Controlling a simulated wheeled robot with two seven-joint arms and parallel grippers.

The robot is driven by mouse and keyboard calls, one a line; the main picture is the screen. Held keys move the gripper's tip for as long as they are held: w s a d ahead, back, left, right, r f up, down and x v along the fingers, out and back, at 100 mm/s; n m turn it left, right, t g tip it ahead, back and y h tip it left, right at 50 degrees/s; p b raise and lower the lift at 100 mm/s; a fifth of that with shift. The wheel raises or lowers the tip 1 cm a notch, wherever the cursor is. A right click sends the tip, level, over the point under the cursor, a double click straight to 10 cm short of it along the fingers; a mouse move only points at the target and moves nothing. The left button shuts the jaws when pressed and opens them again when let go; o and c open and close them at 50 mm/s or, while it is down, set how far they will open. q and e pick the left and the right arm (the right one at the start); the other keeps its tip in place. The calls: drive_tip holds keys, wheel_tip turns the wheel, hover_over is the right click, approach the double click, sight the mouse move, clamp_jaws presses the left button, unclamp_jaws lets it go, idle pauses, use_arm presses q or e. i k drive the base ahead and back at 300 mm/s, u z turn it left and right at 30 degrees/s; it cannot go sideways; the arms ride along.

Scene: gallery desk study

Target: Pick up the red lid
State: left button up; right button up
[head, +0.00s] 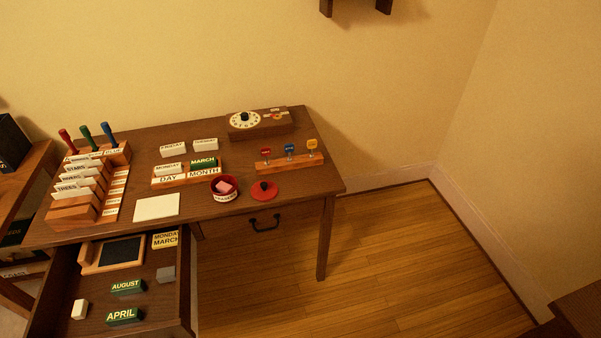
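The red lid (263,190) lies flat on the desk (300,200) near its front edge, with a dark knob on top. Just left of it stands an open round red container (226,188) with a pink piece inside and a pale label on its front. The two appear close together but apart. Neither of my grippers shows in the head view.
Behind the lid, a wooden rack (290,164) holds red, blue and yellow tags. Calendar blocks (203,163) and a white card (156,208) lie to the left. An open drawer (180,323) juts out at lower left. Floor to the right is clear.

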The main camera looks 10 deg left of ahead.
sight(262, 190)
drive_tip(key=u, duration=0.2)
drive_tip(key=i, duration=0.8)
drive_tip(key=u, duration=0.6)
